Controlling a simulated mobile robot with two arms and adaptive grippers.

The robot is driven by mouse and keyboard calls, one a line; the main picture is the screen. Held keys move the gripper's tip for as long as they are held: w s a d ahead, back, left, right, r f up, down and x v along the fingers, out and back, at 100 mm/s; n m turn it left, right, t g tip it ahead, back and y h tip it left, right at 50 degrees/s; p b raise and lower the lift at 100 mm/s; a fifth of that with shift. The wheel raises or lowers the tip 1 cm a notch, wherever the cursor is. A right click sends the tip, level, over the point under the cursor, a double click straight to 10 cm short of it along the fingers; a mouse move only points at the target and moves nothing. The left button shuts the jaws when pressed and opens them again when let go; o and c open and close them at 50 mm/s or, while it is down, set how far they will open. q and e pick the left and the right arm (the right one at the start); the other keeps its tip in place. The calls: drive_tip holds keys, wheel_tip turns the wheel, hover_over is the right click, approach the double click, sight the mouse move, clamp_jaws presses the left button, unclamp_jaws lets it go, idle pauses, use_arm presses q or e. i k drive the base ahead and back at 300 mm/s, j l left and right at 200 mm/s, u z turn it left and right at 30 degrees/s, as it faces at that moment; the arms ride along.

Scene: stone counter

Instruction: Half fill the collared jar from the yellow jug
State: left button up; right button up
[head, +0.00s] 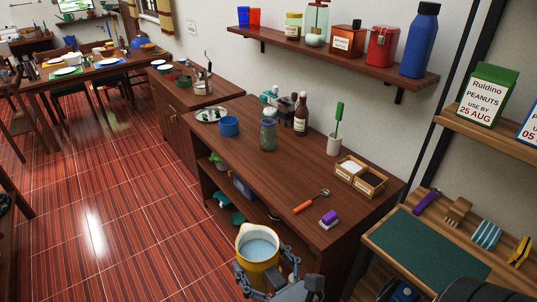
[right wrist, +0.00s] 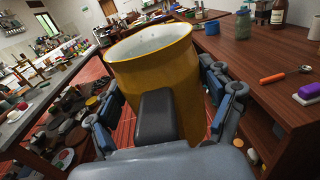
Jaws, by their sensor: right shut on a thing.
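The yellow jug (head: 257,268) is in my right gripper (head: 268,277), whose fingers are around its body. The jug is roughly upright, in front of the counter's near end and over the floor, with pale bluish liquid inside. It fills the middle of the right wrist view (right wrist: 160,62), between the fingers of the gripper (right wrist: 163,112). A clear glass jar (head: 268,135), seemingly the collared jar, stands upright on the counter, well away from the jug. It also shows in the right wrist view (right wrist: 243,25); its contents are unclear. My left gripper is out of view.
Beside the jar stand a blue cup (head: 229,127) and a brown bottle (head: 301,115). An orange-handled tool (head: 311,201), a purple block (head: 329,218) and a wooden box (head: 360,177) lie nearer. The counter (head: 276,178) is clear between jar and tool. A loaded shelf (head: 335,55) hangs above.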

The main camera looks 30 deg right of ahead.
sight(267, 132)
drive_tip(key=i+z, duration=0.1)
drive_tip(key=z, duration=0.9)
drive_tip(key=i+j+z, duration=0.6)
drive_tip(key=z, duration=0.15)
drive_tip(key=i+j+z, duration=0.35)
drive_tip(key=i+j, duration=0.15)
drive_tip(key=j, duration=0.25)
drive_tip(key=i+j, duration=0.1)
drive_tip(key=j, duration=0.25)
drive_tip(key=i+j+z, duration=0.1)
drive_tip(key=j, duration=0.3)
drive_tip(key=i+j, duration=0.2)
drive_tip(key=j, duration=0.2)
drive_tip(key=i+j, duration=0.1)
drive_tip(key=j, duration=0.3)
drive_tip(key=i+j, duration=0.15)
drive_tip(key=j, duration=0.2)
drive_tip(key=i+j+z, duration=0.1)
drive_tip(key=j, duration=0.3)
